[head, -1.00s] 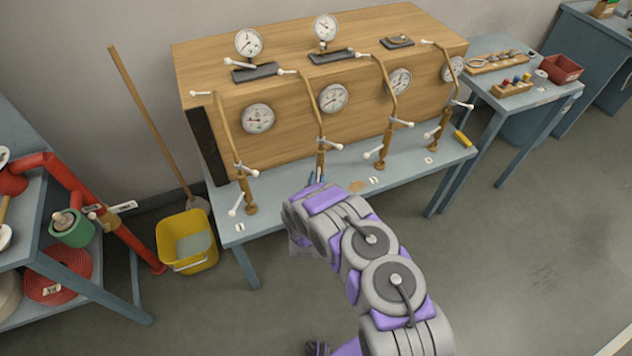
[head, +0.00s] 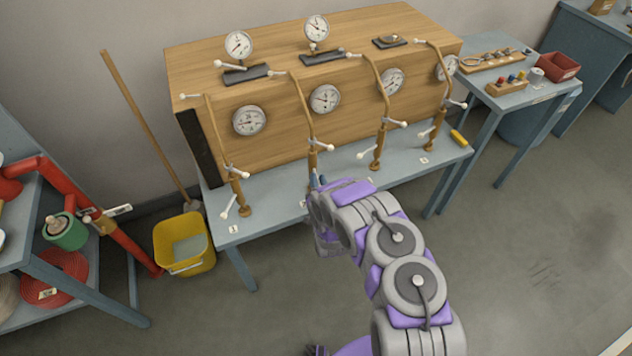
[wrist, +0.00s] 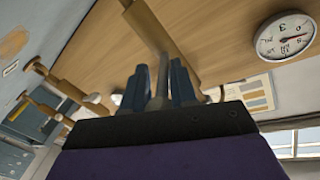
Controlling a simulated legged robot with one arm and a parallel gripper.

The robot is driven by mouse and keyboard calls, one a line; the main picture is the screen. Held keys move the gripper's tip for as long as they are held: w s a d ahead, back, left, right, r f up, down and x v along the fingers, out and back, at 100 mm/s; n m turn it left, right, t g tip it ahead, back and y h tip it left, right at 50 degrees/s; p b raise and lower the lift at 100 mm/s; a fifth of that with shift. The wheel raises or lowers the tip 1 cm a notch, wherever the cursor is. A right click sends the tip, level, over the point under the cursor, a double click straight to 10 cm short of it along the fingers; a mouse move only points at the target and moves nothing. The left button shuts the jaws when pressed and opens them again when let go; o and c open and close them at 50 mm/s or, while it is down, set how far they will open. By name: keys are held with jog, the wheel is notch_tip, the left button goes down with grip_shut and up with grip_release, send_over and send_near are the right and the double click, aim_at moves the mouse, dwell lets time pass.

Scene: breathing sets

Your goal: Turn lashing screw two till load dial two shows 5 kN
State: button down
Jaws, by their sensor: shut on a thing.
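Lashing screw two (head: 308,125) is the second brass-coloured screw from the left, with pale handles. Its foot is hidden behind my gripper. Load dial two (head: 326,98) is the round white dial on the wooden front beside it; its needle is too small to read surely. My gripper (head: 317,183) is low at this screw. In the wrist view my blue fingers (wrist: 160,88) are shut on a grey bar-like part, likely a handle of the screw, with the brass body (wrist: 160,30) just beyond. A dial (wrist: 286,38) shows upside down there; I cannot tell which.
Similar screws stand left (head: 222,150) and right (head: 382,110), with handles jutting out close to my arm. Two upright gauges (head: 239,45) stand on the wooden case. A yellow bucket (head: 184,243) and a broom handle are at left. The floor at right is clear.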

jog(key=shift+s+a, duration=0.15)
jog(key=shift+a, duration=0.25)
jog(key=c, duration=1.2)
grip_release()
jog(key=shift+a, duration=0.25)
jog(key=shift+o, duration=1.3)
jog(key=shift+d, duration=0.3)
jog(key=shift+s, duration=0.1)
jog(key=p+v, duration=0.4)
jog(key=v, duration=1.3)
jog(key=shift+p, duration=0.4)
